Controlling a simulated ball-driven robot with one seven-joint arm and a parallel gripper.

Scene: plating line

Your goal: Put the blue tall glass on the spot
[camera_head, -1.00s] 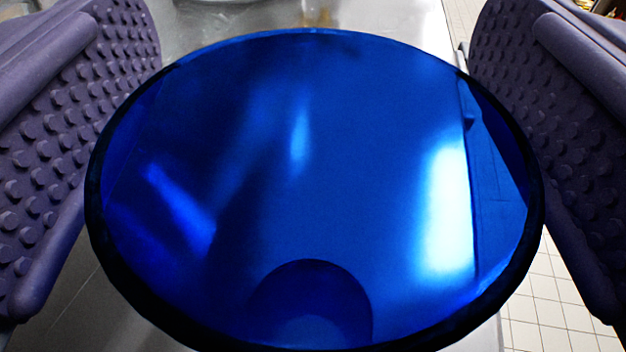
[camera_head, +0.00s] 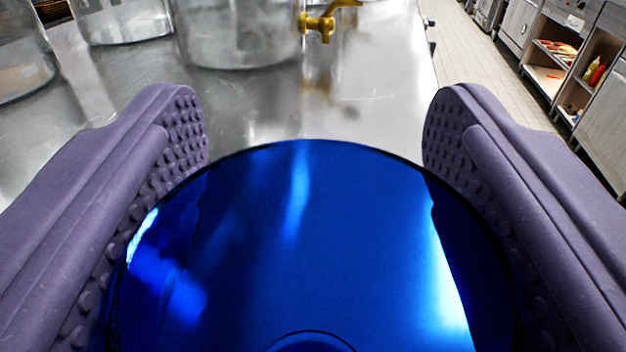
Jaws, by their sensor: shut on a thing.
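The blue tall glass (camera_head: 330,240) fills the lower middle of the view, seen mostly from its rim end, dark blue and shiny. Its lower part is cut off by the picture's bottom edge. My gripper (camera_head: 315,135) has its two purple, studded fingers on the left and right sides of the glass and is shut on it. The spot cannot be made out in this view.
A metal counter (camera_head: 370,105) stretches ahead, its near middle clear. A large clear glass container with a brass tap (camera_head: 318,27) stands at the back, with other glass containers (camera_head: 120,20) to its left. Beyond the counter's right edge lie a tiled floor (camera_head: 478,65) and shelves (camera_head: 560,60).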

